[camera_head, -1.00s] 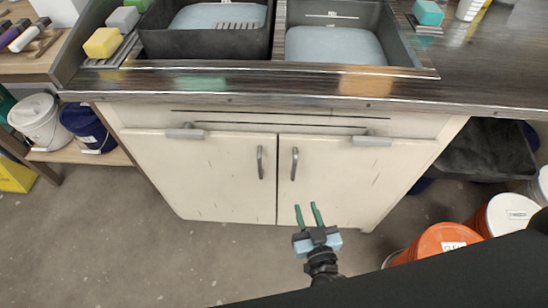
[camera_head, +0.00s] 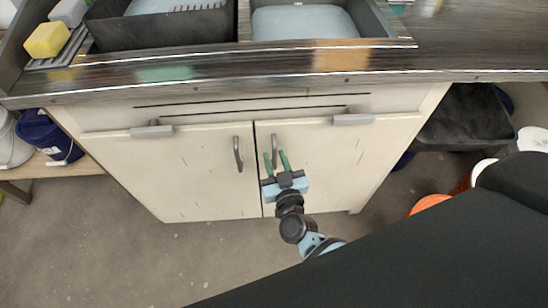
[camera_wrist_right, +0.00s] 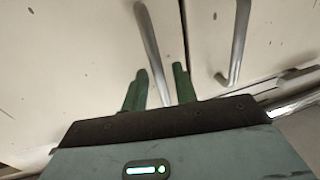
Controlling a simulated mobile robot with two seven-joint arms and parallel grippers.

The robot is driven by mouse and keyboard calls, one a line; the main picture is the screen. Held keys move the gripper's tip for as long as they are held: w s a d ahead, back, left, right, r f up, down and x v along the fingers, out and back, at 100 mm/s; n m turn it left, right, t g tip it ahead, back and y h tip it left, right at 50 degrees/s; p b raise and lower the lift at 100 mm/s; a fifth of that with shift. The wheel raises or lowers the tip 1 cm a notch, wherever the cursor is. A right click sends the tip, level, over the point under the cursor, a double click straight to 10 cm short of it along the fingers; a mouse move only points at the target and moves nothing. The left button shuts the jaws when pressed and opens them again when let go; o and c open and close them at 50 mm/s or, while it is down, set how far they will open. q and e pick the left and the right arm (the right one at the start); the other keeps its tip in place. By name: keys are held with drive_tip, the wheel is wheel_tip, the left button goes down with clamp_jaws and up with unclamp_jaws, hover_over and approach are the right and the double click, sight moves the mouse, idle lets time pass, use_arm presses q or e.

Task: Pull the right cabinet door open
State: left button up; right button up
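The right cabinet door (camera_head: 335,165) is cream-coloured and closed, flush beside the closed left door (camera_head: 190,175). Its upright grey handle (camera_head: 274,148) is near the seam between the doors. My right gripper (camera_head: 276,160) is open, with its two green fingers apart and reaching toward this handle. In the head view the handle appears between the fingertips. In the right wrist view one metal handle (camera_wrist_right: 149,40) lines up with the gap between the fingers (camera_wrist_right: 160,85); contact cannot be told. My left gripper is not in view.
The left door's handle (camera_head: 238,154) is close to the left of my fingers. A dark countertop (camera_head: 220,68) with sinks overhangs the doors. An orange bucket (camera_head: 428,203) stands at the right, and a blue bucket (camera_head: 45,135) at the left. Floor before the cabinet is clear.

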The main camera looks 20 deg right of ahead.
drive_tip(key=shift+w, duration=0.5)
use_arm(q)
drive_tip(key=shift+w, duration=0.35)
use_arm(e)
clamp_jaws()
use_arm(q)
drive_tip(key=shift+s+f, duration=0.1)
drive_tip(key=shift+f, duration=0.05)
use_arm(e)
drive_tip(key=shift+s, duration=0.1)
